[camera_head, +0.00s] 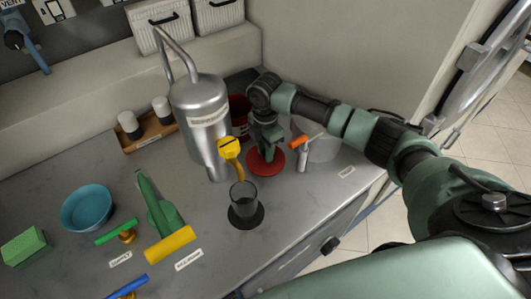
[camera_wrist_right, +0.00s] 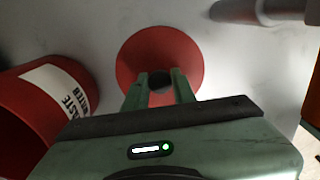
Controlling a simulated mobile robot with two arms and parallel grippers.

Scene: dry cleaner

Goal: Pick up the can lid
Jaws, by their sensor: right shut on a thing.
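The can lid (camera_head: 266,162) is a red disc with a dark knob in its middle. In the right wrist view the lid (camera_wrist_right: 184,56) faces me just beyond my fingers. My right gripper (camera_head: 268,145) points down over it. In the wrist view its two fingers (camera_wrist_right: 159,82) are closed around the dark knob. I cannot tell whether the lid touches the counter. A red can (camera_head: 238,112) stands behind, partly hidden by the steel tank; the wrist view shows it (camera_wrist_right: 35,110) at left with a waste water label. My left gripper is not in view.
The steel tank (camera_head: 200,120) with its yellow tap (camera_head: 229,148) stands left of the lid, and a dark glass (camera_head: 244,195) in front. An orange-handled tool (camera_head: 302,145) and a grey round container (camera_head: 322,145) are close on the right. The front counter edge is near.

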